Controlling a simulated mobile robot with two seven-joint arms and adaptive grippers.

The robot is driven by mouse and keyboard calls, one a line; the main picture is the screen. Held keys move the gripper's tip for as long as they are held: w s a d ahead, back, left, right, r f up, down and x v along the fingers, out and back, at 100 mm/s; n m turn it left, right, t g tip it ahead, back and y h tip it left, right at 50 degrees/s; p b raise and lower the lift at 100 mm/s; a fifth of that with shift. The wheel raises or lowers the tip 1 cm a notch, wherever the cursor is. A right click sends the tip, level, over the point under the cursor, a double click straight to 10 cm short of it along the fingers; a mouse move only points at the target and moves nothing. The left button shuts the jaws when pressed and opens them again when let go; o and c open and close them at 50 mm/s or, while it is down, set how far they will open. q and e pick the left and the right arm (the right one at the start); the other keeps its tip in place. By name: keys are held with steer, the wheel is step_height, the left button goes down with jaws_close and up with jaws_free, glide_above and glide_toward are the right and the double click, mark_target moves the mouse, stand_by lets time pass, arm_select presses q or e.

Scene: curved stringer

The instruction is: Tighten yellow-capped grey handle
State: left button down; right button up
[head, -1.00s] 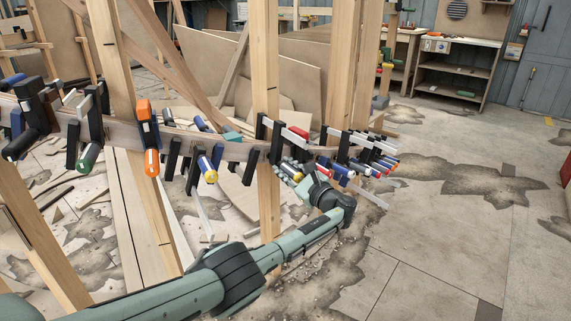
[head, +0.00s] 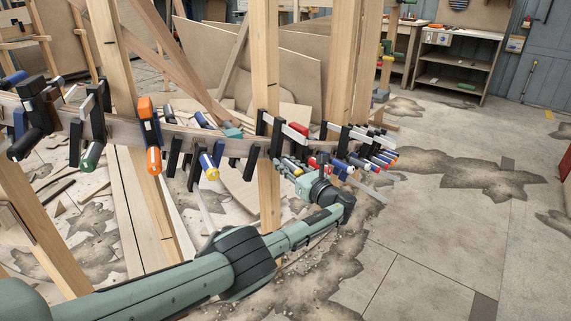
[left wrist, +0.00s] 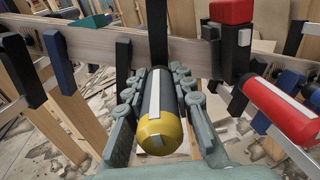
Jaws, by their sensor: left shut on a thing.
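The yellow-capped grey handle (left wrist: 158,115) fills the middle of the left wrist view, its yellow end toward the camera. It is a dark grey cylinder with a pale stripe, on a clamp hung at the curved wooden stringer (left wrist: 90,52). My left gripper (left wrist: 159,92) is shut on it, with one jointed finger along each side. In the head view my left gripper (head: 292,178) is small, below the stringer (head: 180,134), and the handle is mostly hidden there. My right gripper is in neither view.
A red handle (left wrist: 280,110) lies close to the right of my gripper. Several more clamps line the stringer, including a blue yellow-capped one (head: 209,166) and an orange one (head: 154,160). An upright wooden post (head: 266,95) stands just behind. Open floor (head: 450,230) lies right.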

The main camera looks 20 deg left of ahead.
arm_select(q)
steer(key=c, duration=1.3)
jaws_free()
steer(key=v, duration=1.2)
steer(key=p+v, duration=0.2)
steer(key=v, duration=0.4)
